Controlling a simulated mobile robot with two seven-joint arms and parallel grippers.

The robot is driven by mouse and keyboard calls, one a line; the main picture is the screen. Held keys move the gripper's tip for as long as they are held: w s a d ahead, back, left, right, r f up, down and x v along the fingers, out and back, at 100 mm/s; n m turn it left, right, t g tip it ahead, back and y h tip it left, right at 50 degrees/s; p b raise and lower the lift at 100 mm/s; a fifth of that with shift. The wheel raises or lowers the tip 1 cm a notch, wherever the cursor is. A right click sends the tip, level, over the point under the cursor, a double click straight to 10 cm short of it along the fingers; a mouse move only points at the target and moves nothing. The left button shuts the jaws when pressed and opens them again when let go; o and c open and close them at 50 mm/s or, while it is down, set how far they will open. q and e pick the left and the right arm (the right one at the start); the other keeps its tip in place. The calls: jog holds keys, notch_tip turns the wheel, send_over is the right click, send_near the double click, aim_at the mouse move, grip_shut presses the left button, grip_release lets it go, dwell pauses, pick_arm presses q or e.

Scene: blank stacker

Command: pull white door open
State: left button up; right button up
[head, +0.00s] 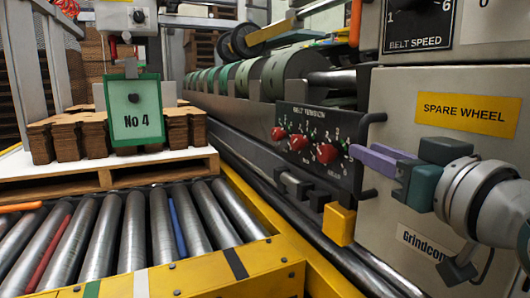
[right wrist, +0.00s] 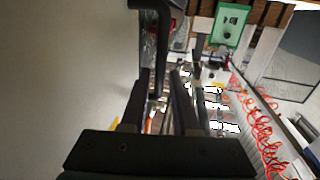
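The white door (head: 400,95) is the pale cabinet panel at the right of the head view, with a yellow SPARE WHEEL label. Its black bar handle (head: 374,118) stands on the left edge, partly hidden by my fingers; it also shows in the right wrist view (right wrist: 161,32). My right gripper (head: 362,153) has purple fingers in the head view, at mid-height of the handle. In the right wrist view, its dark fingers (right wrist: 158,85) are apart, with the handle running down between them. A gap seems to show beside the bar. My left gripper is not in view.
A black panel with red knobs (head: 325,152) lies left of the handle, with a yellow block (head: 339,224) below. A roller conveyor (head: 130,240) and a pallet (head: 100,180) with brown stacks fill the left. A grey wall-like surface (right wrist: 60,70) fills the wrist view's left.

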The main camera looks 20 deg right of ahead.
jog(key=shift+w+d+b, duration=0.2)
jog(key=shift+w+b, duration=0.45)
jog(key=shift+w, duration=0.9)
jog(key=shift+w+d+b, duration=0.2)
jog(key=shift+w+b, duration=0.4)
jog(key=shift+w, duration=0.95)
grip_shut()
